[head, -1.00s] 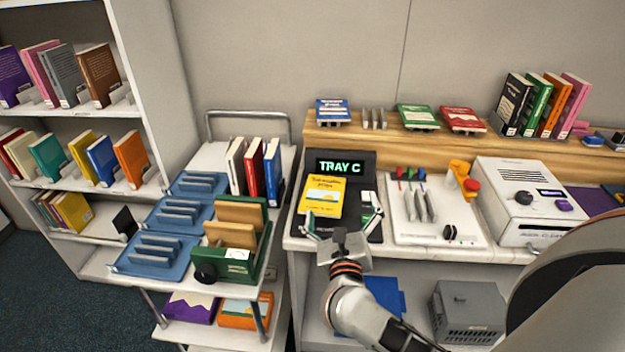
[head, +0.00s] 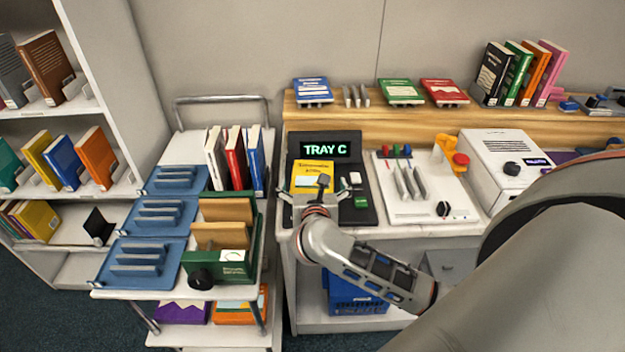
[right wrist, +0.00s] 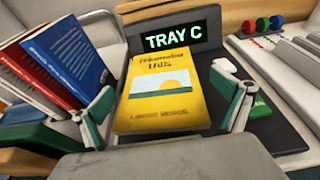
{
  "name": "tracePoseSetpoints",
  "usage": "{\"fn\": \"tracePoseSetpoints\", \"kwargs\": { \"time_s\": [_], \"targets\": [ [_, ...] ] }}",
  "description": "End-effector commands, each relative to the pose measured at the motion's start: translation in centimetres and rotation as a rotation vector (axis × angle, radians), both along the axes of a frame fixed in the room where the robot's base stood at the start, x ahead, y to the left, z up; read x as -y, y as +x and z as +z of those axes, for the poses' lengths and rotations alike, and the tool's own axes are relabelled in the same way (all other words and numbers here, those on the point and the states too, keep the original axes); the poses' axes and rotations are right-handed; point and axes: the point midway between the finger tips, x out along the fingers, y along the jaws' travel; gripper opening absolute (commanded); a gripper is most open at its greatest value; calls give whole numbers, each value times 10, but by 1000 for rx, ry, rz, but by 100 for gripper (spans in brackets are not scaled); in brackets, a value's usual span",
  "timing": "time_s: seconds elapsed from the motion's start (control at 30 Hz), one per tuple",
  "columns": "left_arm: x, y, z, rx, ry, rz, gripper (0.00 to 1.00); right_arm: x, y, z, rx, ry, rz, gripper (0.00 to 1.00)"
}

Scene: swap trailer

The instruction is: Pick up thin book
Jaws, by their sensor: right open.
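A thin yellow book (head: 313,174) lies flat on the black pad in front of the lit TRAY C display (head: 326,149). In the right wrist view the yellow book (right wrist: 165,92) shows its cover with a sun picture, between the two fingers. My right gripper (head: 314,190) is open at the book's near edge, and it hides part of the book in the head view. In the right wrist view the fingers of my right gripper (right wrist: 170,120) stand one on each side of the book with gaps. My left gripper is not in view.
A trolley on the left holds blue trays (head: 152,216), a green box (head: 243,244) and several upright books (head: 234,158). A white slotted board (head: 425,195) and a white machine (head: 500,160) stand to the right. A wooden ledge (head: 380,127) runs behind.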

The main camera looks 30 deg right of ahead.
Motion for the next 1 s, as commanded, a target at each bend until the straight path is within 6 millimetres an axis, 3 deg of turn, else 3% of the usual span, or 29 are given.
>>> {"fn": "tracePoseSetpoints", "kwargs": {
  "time_s": [0.17,0.43,0.47,0.67,1.0],
  "targets": [
    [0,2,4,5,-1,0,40,11,17,-5,0,-4,0,100],
    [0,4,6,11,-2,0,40,12,20,-7,-1,-1,-1,100],
    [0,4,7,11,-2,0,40,12,20,-7,-1,-1,-1,97],
    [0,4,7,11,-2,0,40,12,20,-7,-1,-1,-1,45],
    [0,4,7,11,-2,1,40,12,20,-4,1,-2,0,44]
  ]
}}
